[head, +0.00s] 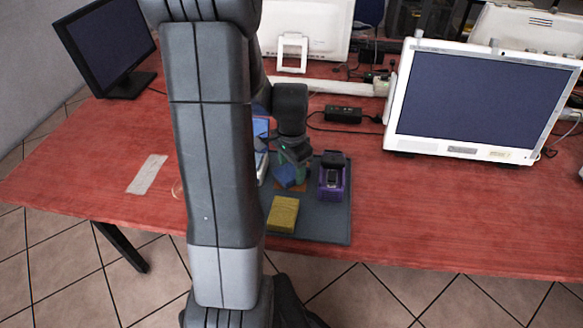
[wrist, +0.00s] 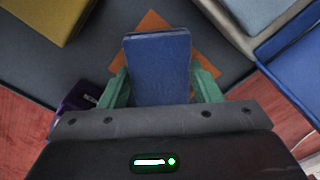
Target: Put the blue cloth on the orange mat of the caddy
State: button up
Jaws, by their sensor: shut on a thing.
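The blue cloth (wrist: 158,65) is a folded block held between the green fingers of my gripper (wrist: 161,82). In the head view the cloth (head: 285,177) hangs below my gripper (head: 294,163), over or at the orange mat (head: 291,187). In the wrist view the orange mat (wrist: 152,22) is a tilted square behind the cloth, with its far corner and sides showing around it. The cloth hides the middle of the mat. I cannot tell whether the cloth touches it. The mat lies on the dark grey caddy floor (head: 320,228).
A purple and black object (head: 332,178) stands just right of the mat. A yellow block (head: 283,214) lies nearer the front of the caddy. A light-rimmed container with blue contents (wrist: 290,45) is close on the wrist view's right. My arm hides part of the caddy's left side.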

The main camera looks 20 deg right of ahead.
aim_at(291, 170)
jog(key=o, duration=0.9)
notch_tip(291, 170, up, 12)
jog(key=shift+r+p, duration=0.1)
jog(key=shift+p, duration=0.8)
